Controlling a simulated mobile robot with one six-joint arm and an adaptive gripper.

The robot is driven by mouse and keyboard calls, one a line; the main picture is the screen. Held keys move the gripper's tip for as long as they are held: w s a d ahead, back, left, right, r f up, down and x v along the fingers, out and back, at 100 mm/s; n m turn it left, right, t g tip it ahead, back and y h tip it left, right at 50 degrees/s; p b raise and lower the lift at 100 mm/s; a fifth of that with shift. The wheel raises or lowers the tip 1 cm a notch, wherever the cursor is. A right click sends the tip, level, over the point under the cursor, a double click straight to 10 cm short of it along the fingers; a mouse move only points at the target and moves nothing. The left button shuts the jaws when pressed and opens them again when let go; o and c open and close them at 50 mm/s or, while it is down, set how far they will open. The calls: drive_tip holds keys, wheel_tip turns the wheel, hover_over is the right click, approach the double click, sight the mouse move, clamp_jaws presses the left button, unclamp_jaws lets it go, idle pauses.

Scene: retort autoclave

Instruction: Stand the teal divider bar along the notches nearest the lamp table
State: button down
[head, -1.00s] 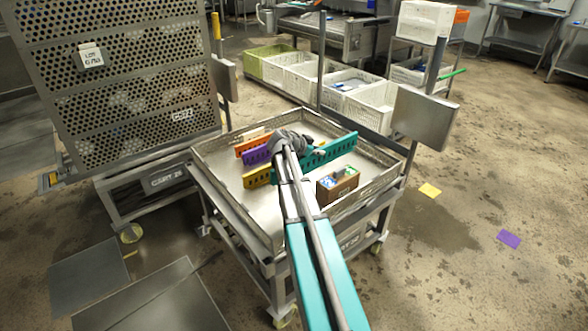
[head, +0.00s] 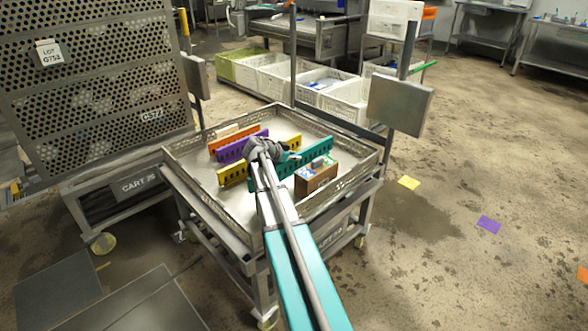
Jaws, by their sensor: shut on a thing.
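The teal divider bar (head: 317,152) is a long slotted strip in the head view. It stands on edge, running diagonally over the right part of the wire-walled tray (head: 357,167). My gripper (head: 265,150) is shut on the teal bar; my wrist and arm hide the grip and the middle of the bar. The bar is beside the brown box and roughly parallel to the yellow bar. I cannot tell whether its lower edge touches the tray floor or sits in any notches. The lamp table cannot be identified.
Yellow (head: 231,174), purple (head: 231,152) and orange (head: 222,143) bars stand in the tray's left part. A brown box (head: 308,184) with small items sits right of the teal bar. A perforated cart (head: 90,75) stands left; a grey panel (head: 400,105) rises behind the tray.

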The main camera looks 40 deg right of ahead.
sight(300, 165)
drive_tip(key=shift+f, duration=0.1)
idle(0.3)
drive_tip(key=shift+f+b, duration=1.8)
drive_tip(key=shift+b, duration=0.05)
drive_tip(key=shift+f, duration=0.15)
drive_tip(key=c, duration=0.5)
unclamp_jaws()
drive_tip(key=shift+c, duration=0.2)
drive_tip(key=shift+r, duration=0.2)
